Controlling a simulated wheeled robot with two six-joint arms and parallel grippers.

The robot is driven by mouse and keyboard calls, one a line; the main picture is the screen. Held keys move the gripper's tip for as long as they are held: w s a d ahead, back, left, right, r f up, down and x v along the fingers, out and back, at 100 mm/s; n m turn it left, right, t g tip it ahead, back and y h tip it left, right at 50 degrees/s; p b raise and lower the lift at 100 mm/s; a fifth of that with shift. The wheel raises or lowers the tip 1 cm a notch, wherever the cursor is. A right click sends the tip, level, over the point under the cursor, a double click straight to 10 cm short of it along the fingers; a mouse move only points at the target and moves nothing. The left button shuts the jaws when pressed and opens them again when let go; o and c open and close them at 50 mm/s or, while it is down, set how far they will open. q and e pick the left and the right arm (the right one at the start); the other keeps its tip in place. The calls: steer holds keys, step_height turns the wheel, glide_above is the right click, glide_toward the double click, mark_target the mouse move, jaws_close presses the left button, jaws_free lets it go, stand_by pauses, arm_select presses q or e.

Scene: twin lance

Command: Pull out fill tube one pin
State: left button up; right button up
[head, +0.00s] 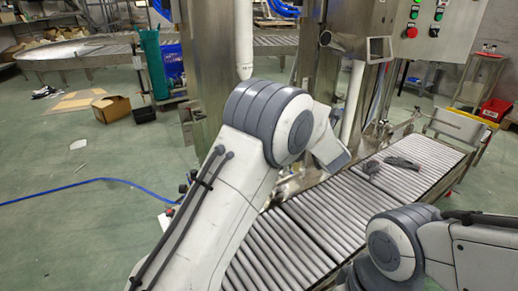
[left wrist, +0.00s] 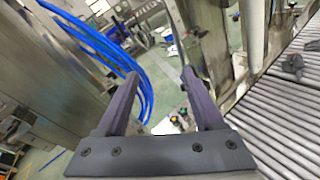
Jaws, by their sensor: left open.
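Two white fill tubes hang over the roller conveyor area in the head view: a left tube (head: 244,45) with a tapered tip, and a right tube (head: 351,102). I cannot tell which is tube one, and I cannot make out a pin on either. My left gripper (left wrist: 160,73) is open and empty in the left wrist view, with blue hoses behind its left finger. A pale tube (left wrist: 256,35) stands to the right of the fingers, apart from them. In the head view my left arm rises in the middle and its gripper cannot be made out. My right gripper is out of view.
The roller conveyor (head: 290,232) runs diagonally below the tubes, with dark loose pieces (head: 400,163) on it. A steel column (head: 205,80) stands behind the left tube. A control box (head: 435,30) is at upper right. An open carton (head: 111,109) lies on the floor at left.

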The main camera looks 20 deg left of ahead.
arm_select(q)
steer(key=s+a+f+n+g+y+b, duration=0.1)
steer(key=a+f+n+g+y+b, duration=0.25)
steer(key=a+f+n+y, duration=0.6)
steer(key=w+a+n, duration=0.1)
steer(key=w+a, duration=0.1)
steer(key=a, duration=0.1)
steer(key=w+a+r+n+h, duration=0.1)
steer(key=w+a, duration=0.1)
steer(key=w+a+r+n, duration=0.1)
steer(key=w+a, duration=0.1)
steer(key=a, duration=0.1)
steer(key=shift+a+g+h, duration=0.25)
steer(key=shift+a+h, duration=0.1)
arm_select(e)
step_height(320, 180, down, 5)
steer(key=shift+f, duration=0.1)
arm_select(q)
jaws_close()
